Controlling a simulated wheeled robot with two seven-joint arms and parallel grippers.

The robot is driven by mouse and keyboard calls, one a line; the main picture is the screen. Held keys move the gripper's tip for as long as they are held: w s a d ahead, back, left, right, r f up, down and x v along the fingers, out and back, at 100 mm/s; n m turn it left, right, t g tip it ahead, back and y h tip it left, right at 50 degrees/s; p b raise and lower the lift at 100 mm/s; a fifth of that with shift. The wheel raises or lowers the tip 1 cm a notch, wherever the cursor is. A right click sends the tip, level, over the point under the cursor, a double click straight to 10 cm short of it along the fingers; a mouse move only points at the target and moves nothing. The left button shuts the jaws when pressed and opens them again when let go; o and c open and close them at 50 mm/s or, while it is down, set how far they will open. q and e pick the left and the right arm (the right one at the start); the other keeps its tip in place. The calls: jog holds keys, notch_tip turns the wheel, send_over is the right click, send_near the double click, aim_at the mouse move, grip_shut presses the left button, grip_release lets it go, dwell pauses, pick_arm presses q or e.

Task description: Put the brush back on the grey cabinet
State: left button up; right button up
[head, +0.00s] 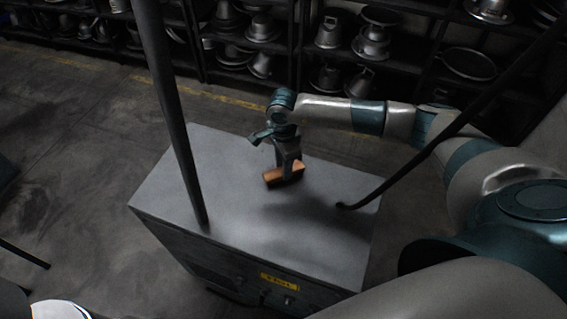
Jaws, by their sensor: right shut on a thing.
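The brush (273,178) has an orange-brown wooden body. It is at the middle of the grey cabinet's top, towards the back; I cannot tell whether it touches the surface. My right gripper (288,173) points down and is shut on the brush, hiding part of it. The grey cabinet (240,225) has a flat, otherwise bare top and a yellow label on its front. My left gripper is not in view.
A dark pole (178,120) crosses in front of the cabinet's left part. Another dark rod (440,135) slants down to the cabinet's right side. Shelves (300,40) with metal hat moulds stand behind. Floor on the left is mostly open.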

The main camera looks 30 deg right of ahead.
jog(key=shift+f, duration=0.15)
jog(key=o, duration=0.9)
jog(key=shift+o, duration=0.2)
jog(key=shift+w+r+b, duration=0.1)
jog(key=shift+r+b, duration=0.35)
jog(key=shift+r, duration=0.2)
notch_tip(320, 180, up, 11)
jog(key=b, duration=0.4)
jog(key=shift+d, duration=0.1)
